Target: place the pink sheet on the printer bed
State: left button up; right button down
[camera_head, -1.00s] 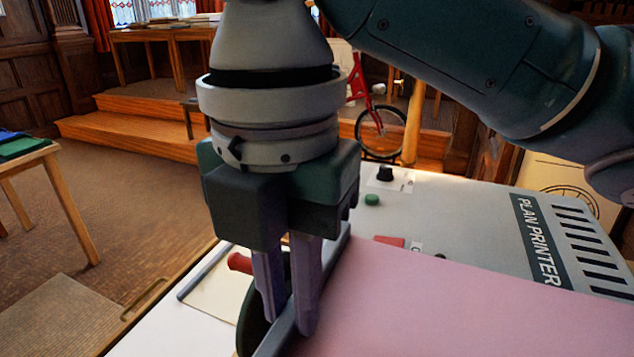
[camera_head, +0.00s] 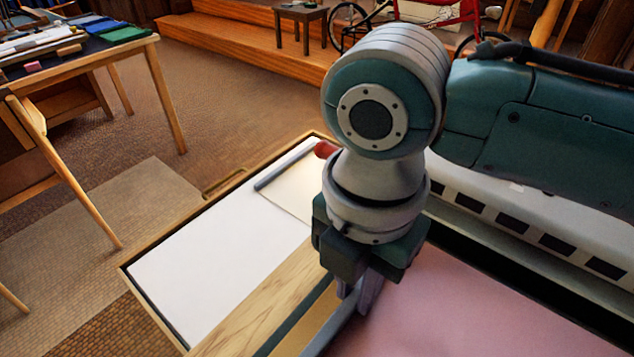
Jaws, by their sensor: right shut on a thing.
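The pink sheet (camera_head: 465,310) lies at the lower right of the head view, with a grey bar along its left edge. My right gripper (camera_head: 362,300) points down and is shut on that edge. The fingertips are partly hidden, so the exact grip is hard to see. The sheet's near part runs out of the picture. The plan printer (camera_head: 480,215) stands behind and right of the sheet, with a row of dark squares and a dark gap in front. My right arm hides part of it. I cannot pick out the bed surface under the sheet. My left gripper is out of view.
A wood-edged board with white paper (camera_head: 225,265) lies left of the gripper. A cream sheet (camera_head: 290,190) and a red knob (camera_head: 325,149) are behind it. A table with papers (camera_head: 140,47) stands at the upper left. The floor between is clear.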

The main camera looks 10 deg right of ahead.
jog(key=shift+f+b, duration=0.5)
jog(key=shift+f, duration=1.5)
jog(key=c, duration=0.8)
grip_release()
jog(key=shift+f, duration=0.1)
jog(key=shift+c, duration=0.2)
